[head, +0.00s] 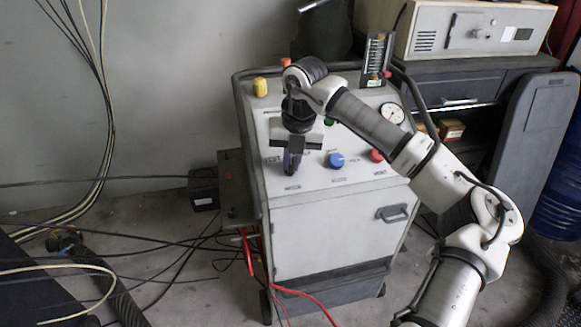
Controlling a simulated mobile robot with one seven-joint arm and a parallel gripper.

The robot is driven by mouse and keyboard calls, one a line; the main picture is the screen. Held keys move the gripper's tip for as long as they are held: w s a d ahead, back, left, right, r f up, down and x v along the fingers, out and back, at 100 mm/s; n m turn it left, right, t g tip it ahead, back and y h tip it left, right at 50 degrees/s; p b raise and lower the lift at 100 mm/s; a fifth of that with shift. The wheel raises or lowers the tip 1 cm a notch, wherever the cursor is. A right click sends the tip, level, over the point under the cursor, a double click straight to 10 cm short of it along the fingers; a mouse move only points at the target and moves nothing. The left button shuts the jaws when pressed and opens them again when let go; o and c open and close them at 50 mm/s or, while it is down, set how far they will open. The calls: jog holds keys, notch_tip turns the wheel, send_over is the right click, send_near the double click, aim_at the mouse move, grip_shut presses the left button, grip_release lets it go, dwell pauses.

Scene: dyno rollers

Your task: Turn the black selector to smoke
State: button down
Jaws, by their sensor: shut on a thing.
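The grey wheeled machine (330,185) has a sloped panel on top, with knobs and a gauge. My gripper (292,168) is down at the left part of this panel, pointing at it from above. It is shut on the black selector, which it and its fingers hide almost wholly. I cannot make out which way the selector points. Small printed labels show around the gripper, one at its left seeming to read "TEST"; the others are too small or covered to read.
On the panel are a blue knob (336,160), a red knob (377,155), a yellow knob (260,87) and a round gauge (392,113). A beige instrument (474,30) stands on a dark cabinet behind right. Cables and red hoses lie on the floor.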

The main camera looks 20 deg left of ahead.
jog(key=m+b, duration=0.1)
jog(key=m+y+b, duration=0.1)
jog(key=m, duration=0.1)
jog(key=m+b, duration=0.1)
jog(key=shift+d+f+m+y, duration=0.25)
jog(key=shift+m+y, duration=0.05)
jog(key=shift+y, duration=0.1)
dwell(0.4)
jog(key=c, duration=1.5)
grip_release()
jog(key=shift+a, duration=0.1)
jog(key=shift+r, duration=0.15)
jog(key=v, duration=1.3)
jog(key=shift+w+d+r, duration=0.15)
jog(key=shift+d+r, duration=0.1)
jog(key=shift+r, duration=0.05)
